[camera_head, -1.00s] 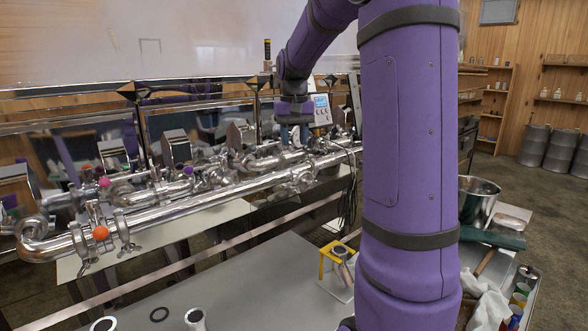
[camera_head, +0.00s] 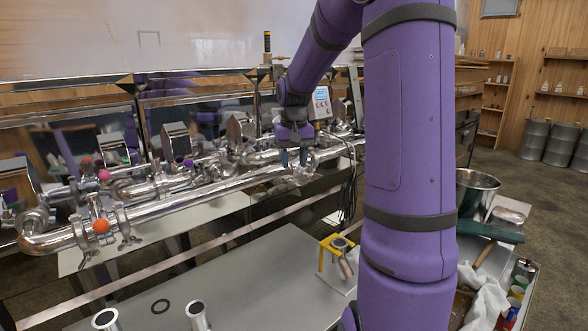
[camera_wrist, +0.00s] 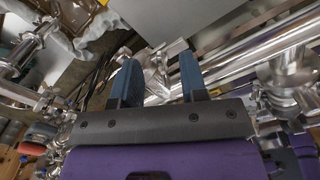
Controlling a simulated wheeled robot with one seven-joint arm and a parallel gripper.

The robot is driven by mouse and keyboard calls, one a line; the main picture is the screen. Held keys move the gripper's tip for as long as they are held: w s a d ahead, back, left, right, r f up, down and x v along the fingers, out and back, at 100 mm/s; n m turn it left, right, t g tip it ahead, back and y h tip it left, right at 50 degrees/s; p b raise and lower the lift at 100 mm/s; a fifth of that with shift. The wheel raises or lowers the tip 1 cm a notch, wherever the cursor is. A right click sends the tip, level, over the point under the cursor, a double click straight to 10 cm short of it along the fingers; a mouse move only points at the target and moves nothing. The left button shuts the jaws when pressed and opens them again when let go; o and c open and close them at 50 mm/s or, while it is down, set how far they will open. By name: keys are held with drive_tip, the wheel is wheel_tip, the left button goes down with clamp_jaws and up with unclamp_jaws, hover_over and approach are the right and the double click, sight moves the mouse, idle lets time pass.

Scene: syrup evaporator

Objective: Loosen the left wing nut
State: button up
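My gripper (camera_head: 294,160) points down at the right part of the shiny steel piping, beside a clamped joint (camera_head: 301,176). In the wrist view its two blue-grey fingers (camera_wrist: 158,72) are apart. A bright metal clamp part, perhaps a wing nut (camera_wrist: 155,70), shows in the gap between them. I cannot tell whether either finger touches it. Two more clamps with hanging wing nuts sit at the left end of the front pipe, a left one (camera_head: 82,243) and a right one (camera_head: 126,230), beside an orange ball (camera_head: 101,226). My gripper is far from these.
A steel pot (camera_head: 476,194) stands at the right. Dark cables (camera_head: 350,190) hang just right of my gripper.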

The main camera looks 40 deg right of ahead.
drive_tip(key=shift+f, duration=1.3)
drive_tip(key=shift+c, duration=0.2)
clamp_jaws()
drive_tip(key=shift+s+d+n, duration=0.1)
drive_tip(key=shift+d+n, duration=0.05)
drive_tip(key=shift+n, duration=0.7)
drive_tip(key=shift+d+n, duration=0.15)
drive_tip(key=shift+n, duration=0.7)
drive_tip(key=shift+o, duration=0.2)
unclamp_jaws()
